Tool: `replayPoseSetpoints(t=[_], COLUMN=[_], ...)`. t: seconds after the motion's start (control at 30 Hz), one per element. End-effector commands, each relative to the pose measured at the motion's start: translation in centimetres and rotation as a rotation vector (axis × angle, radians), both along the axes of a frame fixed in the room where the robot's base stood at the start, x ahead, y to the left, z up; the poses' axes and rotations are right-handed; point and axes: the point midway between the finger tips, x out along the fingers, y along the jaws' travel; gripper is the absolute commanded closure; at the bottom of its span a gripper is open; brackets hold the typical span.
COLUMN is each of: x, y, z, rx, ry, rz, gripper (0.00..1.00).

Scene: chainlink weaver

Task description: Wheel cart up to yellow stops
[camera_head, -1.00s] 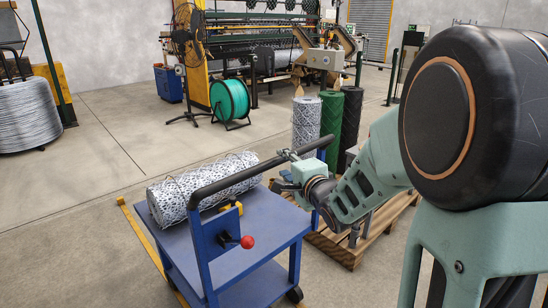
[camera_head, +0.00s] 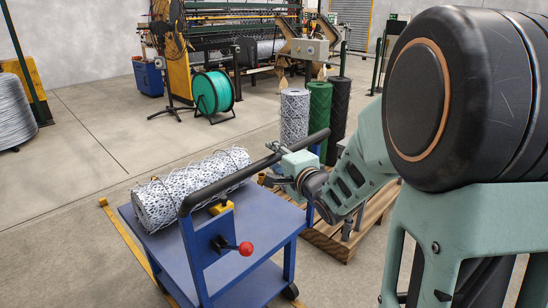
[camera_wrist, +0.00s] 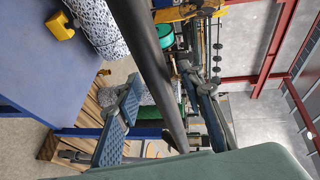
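The blue cart (camera_head: 262,213) stands in front of me, its deck carrying a roll of wire mesh (camera_head: 190,185). A dark push handle (camera_head: 230,181) crosses its near side. A lever with a red knob (camera_head: 246,248) sits on the near post. My gripper (camera_head: 275,147) is at the handle's far part. A yellow strip (camera_head: 124,225) lies on the floor along the cart's left side.
A wooden pallet (camera_head: 340,242) with upright mesh rolls (camera_head: 318,122) stands close to the cart's right. A green wire spool (camera_head: 212,92), a fan and the weaving machine are behind. A wire coil (camera_head: 14,112) stands at left. Floor beyond the cart at left is clear.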

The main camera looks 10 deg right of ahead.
Motion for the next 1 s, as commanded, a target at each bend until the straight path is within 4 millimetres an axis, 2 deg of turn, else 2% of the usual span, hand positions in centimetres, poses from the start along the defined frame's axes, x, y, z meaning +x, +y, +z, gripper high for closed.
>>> replayPoseSetpoints(t=[0.1,0.43,0.8,1.0], x=[0.0,0.0,0.1,1.6], y=[0.0,0.0,0.1,1.3], z=[0.0,0.0,0.0,0.0], rx=[0.0,0.0,0.0,0.001], ry=[0.0,0.0,0.0,-0.002], rz=[0.0,0.0,0.0,0.003], gripper=[0.65,1.0,1.0,1.0])
